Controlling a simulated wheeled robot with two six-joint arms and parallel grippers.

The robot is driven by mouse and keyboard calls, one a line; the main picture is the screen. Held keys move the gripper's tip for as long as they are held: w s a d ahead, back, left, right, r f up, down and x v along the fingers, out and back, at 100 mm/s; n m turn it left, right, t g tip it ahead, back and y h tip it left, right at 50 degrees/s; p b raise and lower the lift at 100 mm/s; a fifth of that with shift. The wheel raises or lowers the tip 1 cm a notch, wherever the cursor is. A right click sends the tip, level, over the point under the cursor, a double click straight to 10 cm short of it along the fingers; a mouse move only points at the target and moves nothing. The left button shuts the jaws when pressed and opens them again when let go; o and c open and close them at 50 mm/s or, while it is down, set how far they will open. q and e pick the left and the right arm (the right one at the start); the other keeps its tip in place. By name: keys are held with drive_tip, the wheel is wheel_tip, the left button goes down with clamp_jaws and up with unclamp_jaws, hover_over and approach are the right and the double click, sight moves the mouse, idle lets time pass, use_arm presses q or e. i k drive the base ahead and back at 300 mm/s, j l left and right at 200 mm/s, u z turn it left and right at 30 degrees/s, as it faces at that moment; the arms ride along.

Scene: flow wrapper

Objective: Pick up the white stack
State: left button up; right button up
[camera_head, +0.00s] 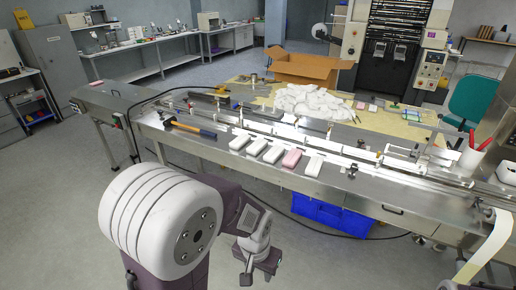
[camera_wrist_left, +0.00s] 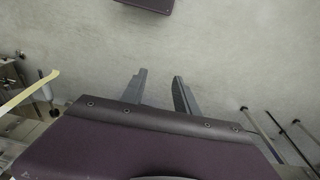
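Several small white stacks lie in a row on the near edge of the steel machine table in the head view, among them one white stack (camera_head: 239,142) at the left end, one beside it (camera_head: 256,147), and one at the right end (camera_head: 313,164). A pink stack (camera_head: 292,158) lies in the same row. My left gripper (camera_head: 246,276) hangs low in front of the table, well below and apart from the stacks. In the left wrist view its two fingers (camera_wrist_left: 160,80) stand apart with only floor between them. My right gripper is not visible.
The steel machine table (camera_head: 215,150) bears a hammer (camera_head: 190,128) left of the row. A cardboard box (camera_head: 308,68) and a heap of white packets (camera_head: 310,102) lie behind. A blue crate (camera_head: 330,215) sits under the table. The floor at the front left is clear.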

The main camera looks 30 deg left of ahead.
sight(257, 147)
drive_tip(key=i+j+z, duration=0.1)
drive_tip(key=i+j, duration=0.4)
drive_tip(key=j, duration=0.15)
drive_tip(key=i+j+z, duration=0.15)
drive_tip(key=i+j, duration=0.35)
drive_tip(key=j, duration=0.25)
drive_tip(key=i+j+z, duration=0.15)
drive_tip(key=i+j, duration=0.3)
drive_tip(key=j, duration=0.3)
drive_tip(key=z, duration=0.05)
